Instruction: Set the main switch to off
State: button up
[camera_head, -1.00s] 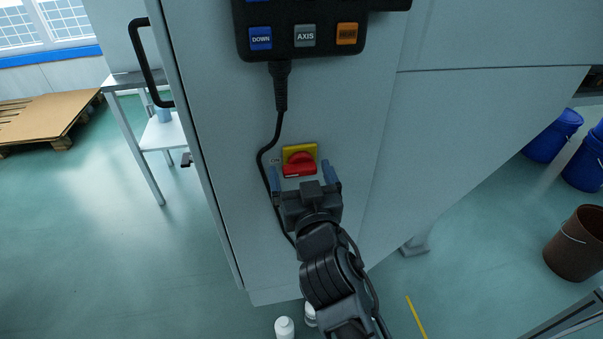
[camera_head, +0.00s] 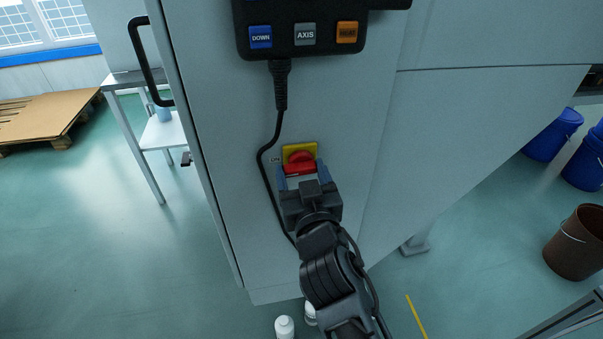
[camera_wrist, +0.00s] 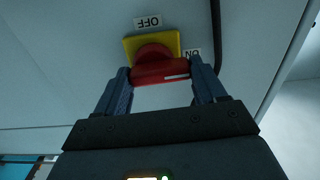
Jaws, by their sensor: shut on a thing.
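The main switch is a red rotary handle (camera_head: 299,165) on a yellow square plate (camera_head: 311,149), set on the grey cabinet front. In the wrist view the red handle (camera_wrist: 158,70) shows a white line on its right part, pointing towards the ON label (camera_wrist: 193,55). The OFF label (camera_wrist: 148,22) is beyond the yellow plate (camera_wrist: 131,45). My gripper (camera_head: 300,176) is shut on the red handle, with one blue-grey finger on each side of it. The fingers also show in the wrist view (camera_wrist: 160,88), at both ends of the handle.
A black control pendant (camera_head: 303,34) hangs above the switch. Its cable (camera_head: 265,165) runs down close to the left of the switch and my gripper. A black door handle (camera_head: 146,65) sticks out at the cabinet's left edge.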

jog(key=n, duration=0.4)
jog(key=shift+f+n, duration=0.1)
jog(key=shift+n, duration=0.2)
jog(key=n+p, duration=0.1)
jog(key=n, duration=0.3)
jog(key=shift+f, duration=0.1)
jog(key=n+p, duration=0.1)
jog(key=n, duration=0.4)
jog(key=shift+d+f, duration=0.1)
jog(key=shift+d, duration=0.05)
jog(key=shift+d+f+n+p, duration=0.1)
jog(key=shift+n+p, duration=0.55)
jog(key=shift+n, duration=1.25)
jog(key=o, duration=1)
jog(key=shift+o, duration=0.2)
